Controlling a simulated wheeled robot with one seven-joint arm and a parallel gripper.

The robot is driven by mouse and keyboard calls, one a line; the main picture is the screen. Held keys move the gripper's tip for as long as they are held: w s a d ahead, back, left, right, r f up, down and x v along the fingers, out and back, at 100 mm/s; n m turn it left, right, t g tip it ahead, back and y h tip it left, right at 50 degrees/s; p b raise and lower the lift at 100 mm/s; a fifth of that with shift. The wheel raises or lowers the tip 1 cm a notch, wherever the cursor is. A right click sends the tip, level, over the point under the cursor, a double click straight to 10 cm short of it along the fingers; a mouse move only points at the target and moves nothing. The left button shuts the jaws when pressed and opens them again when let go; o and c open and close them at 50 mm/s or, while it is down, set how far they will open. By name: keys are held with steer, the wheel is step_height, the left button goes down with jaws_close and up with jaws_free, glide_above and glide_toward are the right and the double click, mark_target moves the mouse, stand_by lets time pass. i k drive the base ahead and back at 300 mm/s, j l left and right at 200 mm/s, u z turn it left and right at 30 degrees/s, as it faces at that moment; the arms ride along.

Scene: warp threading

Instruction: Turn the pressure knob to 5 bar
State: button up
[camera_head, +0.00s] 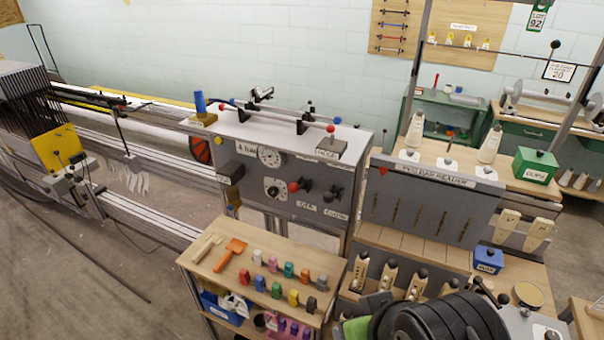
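A grey control cabinet (330,190) stands in the middle of the view. Its front has a round white dial with a black knob (272,189), likely the pressure knob. Its pointer setting is too small to read. Above it is a round white gauge (269,157); its needle cannot be read. My gripper is not visible; a black rounded part at the bottom right looks like my arm, well apart from the knob.
A red-knobbed lever (294,187) and a black one (334,193) stick out right of the dial. A wooden shelf unit (212,266) with coloured spools stands in front, below the panel. A bar reader panel (432,203) stands to the right. Open floor lies at lower left.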

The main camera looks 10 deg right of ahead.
mark_target(273, 191)
steer(key=i+j+u, duration=0.3)
steer(key=i+j, duration=0.6)
